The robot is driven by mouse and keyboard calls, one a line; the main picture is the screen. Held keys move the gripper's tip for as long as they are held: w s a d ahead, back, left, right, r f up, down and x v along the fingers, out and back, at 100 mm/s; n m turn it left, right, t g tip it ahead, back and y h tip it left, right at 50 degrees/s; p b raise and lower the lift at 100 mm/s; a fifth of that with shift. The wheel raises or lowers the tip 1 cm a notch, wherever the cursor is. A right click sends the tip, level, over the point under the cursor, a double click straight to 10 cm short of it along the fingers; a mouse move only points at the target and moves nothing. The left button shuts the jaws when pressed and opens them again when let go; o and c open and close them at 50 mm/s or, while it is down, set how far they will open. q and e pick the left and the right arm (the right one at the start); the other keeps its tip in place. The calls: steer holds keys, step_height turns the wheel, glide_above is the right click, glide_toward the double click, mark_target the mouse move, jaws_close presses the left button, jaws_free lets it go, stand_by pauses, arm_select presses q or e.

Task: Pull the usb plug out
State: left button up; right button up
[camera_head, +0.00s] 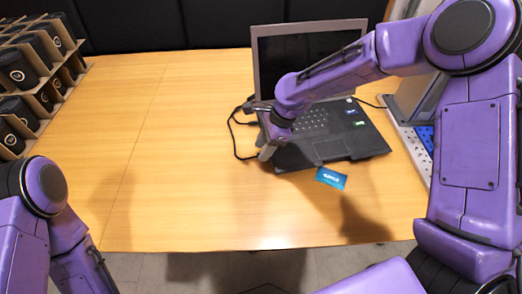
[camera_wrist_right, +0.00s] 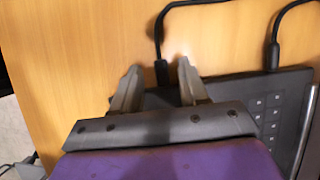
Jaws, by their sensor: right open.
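The open black laptop (camera_head: 352,138) stands on the wooden table, with black cables (camera_head: 233,137) at its left side. In the right wrist view, one black plug (camera_wrist_right: 161,71) on a cable meets the laptop edge. A second black plug (camera_wrist_right: 272,56) sits further right along that edge. My right gripper (camera_head: 266,153) is at the laptop's left side; in its wrist view the fingers (camera_wrist_right: 160,68) are open, one on each side of the first plug. I cannot tell whether they touch it. My left arm shows at the lower left, but its gripper is out of view.
A small blue card (camera_head: 331,178) lies in front of the laptop. A rack of dark cylindrical items (camera_head: 28,77) stands at the far left. The table's left and middle are clear.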

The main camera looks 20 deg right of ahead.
steer(key=shift+x, duration=0.8)
steer(key=shift+r, duration=0.1)
jaws_close()
steer(key=shift+a+r+p, duration=0.15)
steer(key=shift+a+p, duration=0.05)
steer(key=shift+p, duration=0.1)
steer(key=a+p, duration=0.2)
steer(key=shift+w+a+p, duration=0.1)
steer(key=shift+p, duration=0.25)
jaws_free()
steer(key=shift+a, duration=0.1)
steer(key=v, duration=1)
